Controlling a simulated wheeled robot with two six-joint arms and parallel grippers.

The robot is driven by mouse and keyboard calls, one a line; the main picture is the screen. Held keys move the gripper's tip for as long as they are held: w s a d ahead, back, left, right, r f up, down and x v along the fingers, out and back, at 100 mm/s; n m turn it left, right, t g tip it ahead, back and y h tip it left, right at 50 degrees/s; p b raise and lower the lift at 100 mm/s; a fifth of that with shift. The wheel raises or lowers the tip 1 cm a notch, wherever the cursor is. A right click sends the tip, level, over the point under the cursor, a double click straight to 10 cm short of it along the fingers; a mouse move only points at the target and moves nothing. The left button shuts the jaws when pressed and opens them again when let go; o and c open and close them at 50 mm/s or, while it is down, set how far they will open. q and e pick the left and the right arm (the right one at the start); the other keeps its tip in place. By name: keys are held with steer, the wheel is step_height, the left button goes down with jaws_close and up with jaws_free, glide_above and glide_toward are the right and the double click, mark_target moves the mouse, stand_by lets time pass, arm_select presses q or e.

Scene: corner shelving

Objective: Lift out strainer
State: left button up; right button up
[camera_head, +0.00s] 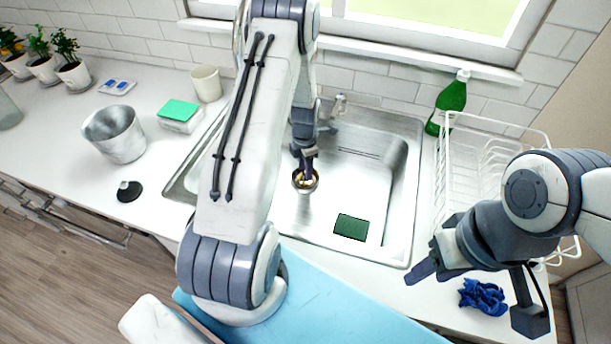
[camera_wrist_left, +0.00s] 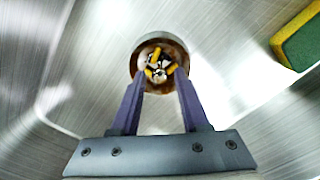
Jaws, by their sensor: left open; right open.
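The strainer (camera_head: 299,187) sits in the drain of the metal sink (camera_head: 384,215). In the left wrist view the strainer (camera_wrist_left: 137,62) is a round metal cup with yellow, white and dark scraps inside. My left gripper (camera_head: 306,163) points down into the sink, right over the strainer. In the left wrist view my left gripper (camera_wrist_left: 160,85) is open, its two fingertips at the strainer's near rim; I cannot tell whether they touch it. My right gripper (camera_head: 472,298) is open and empty over the counter at the right.
A green sponge (camera_head: 351,227) lies in the sink, also in the wrist view (camera_wrist_left: 300,40). A metal bin (camera_head: 118,135), black stopper (camera_head: 129,191) and cup (camera_head: 206,84) stand left. A green bottle (camera_head: 449,103), white rack (camera_head: 470,160) and blue cloth (camera_head: 484,297) are right.

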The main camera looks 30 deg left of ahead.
arm_select(q)
steer(key=shift+f, duration=0.75)
jaws_close()
